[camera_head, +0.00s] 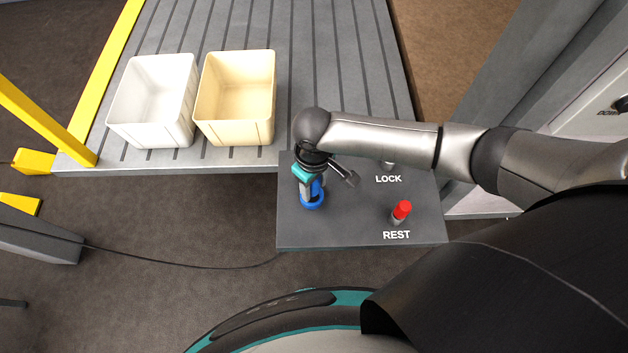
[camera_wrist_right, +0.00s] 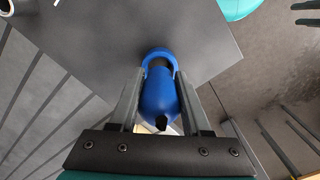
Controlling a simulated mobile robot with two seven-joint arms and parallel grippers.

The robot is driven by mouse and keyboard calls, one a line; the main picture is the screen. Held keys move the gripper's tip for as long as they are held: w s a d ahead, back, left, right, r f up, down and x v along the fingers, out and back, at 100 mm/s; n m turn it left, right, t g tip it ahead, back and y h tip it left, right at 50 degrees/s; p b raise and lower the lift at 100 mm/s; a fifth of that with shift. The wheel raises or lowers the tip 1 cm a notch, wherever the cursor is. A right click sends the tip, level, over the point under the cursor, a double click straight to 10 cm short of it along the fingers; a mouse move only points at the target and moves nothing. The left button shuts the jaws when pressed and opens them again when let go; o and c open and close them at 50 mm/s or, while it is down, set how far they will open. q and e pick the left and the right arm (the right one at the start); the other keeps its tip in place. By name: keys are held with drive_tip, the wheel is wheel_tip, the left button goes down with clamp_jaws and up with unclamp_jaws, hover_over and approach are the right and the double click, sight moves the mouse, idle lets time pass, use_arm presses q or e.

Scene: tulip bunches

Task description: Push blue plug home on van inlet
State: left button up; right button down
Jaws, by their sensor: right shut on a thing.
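My right gripper (camera_head: 311,184) reaches down over the grey panel (camera_head: 352,232) and is shut on the blue plug (camera_head: 318,187). In the right wrist view the blue plug (camera_wrist_right: 160,98) sits between the two grey fingers (camera_wrist_right: 158,112). A blue ring (camera_head: 312,204) shows at its lower end, close to the panel surface; it also shows in the right wrist view (camera_wrist_right: 158,55). A dark gap shows between plug and ring; I cannot tell how far one sits in the other. No separate van inlet can be made out. My left gripper is not in view.
A red-topped peg (camera_head: 401,211) stands by the REST label; a fitting (camera_head: 388,165) by the LOCK label is partly hidden by my arm. A white bin (camera_head: 153,103) and a cream bin (camera_head: 236,98) stand on the slatted deck (camera_head: 325,50). The panel's front left is bare.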

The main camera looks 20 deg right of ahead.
drive_tip(key=shift+f, duration=0.5)
idle(0.4)
drive_tip(key=shift+p, duration=1.05)
idle(1.0)
drive_tip(key=shift+f+b, duration=0.5)
drive_tip(key=shift+f, duration=0.35)
drive_tip(key=shift+c, duration=1.4)
unclamp_jaws()
drive_tip(key=shift+r, duration=0.1)
